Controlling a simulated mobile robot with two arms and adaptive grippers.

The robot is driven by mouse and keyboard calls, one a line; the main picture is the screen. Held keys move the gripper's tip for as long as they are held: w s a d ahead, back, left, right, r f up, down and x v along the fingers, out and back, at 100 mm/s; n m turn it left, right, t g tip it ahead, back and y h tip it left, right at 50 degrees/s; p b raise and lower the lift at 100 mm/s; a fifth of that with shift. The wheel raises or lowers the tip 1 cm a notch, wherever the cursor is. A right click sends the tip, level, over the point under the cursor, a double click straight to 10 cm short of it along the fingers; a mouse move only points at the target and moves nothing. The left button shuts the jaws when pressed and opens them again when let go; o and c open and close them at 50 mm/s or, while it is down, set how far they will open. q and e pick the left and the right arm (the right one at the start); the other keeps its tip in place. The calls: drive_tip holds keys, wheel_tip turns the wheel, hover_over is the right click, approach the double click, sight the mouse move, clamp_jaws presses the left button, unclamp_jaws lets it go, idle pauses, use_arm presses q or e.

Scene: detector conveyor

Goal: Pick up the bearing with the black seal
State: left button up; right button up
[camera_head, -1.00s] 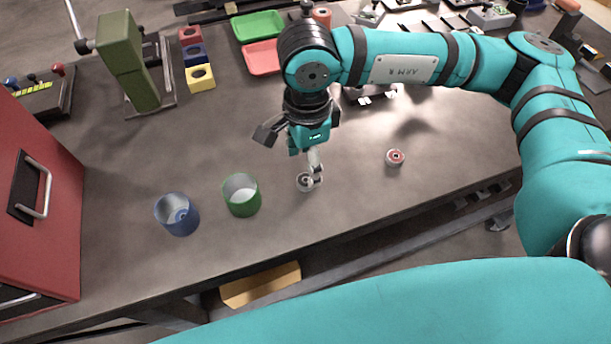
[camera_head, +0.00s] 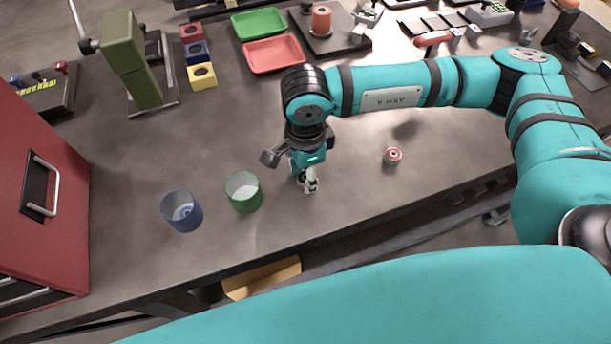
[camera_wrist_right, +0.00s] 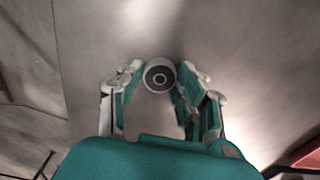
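The bearing with the black seal (camera_wrist_right: 160,75) shows in the right wrist view as a light ring with a dark face. It sits between the fingertips of my right gripper (camera_wrist_right: 161,68), which close in against both its sides. In the head view my right gripper (camera_head: 307,184) points down at the bench, right of the green cup, and its fingers mostly hide the bearing. I cannot tell whether the bearing is off the bench. A second bearing, with a red seal (camera_head: 393,156), lies on the bench to the right. My left gripper is not in view.
A green cup (camera_head: 244,192) stands just left of the gripper. A blue cup (camera_head: 181,211) farther left holds a ring-shaped part. Red cabinet (camera_head: 40,200) at left, trays (camera_head: 259,23) at the back. The bench (camera_head: 345,210) is clear around the red-sealed bearing.

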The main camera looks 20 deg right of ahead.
clamp_jaws()
drive_tip(key=shift+r, duration=0.1)
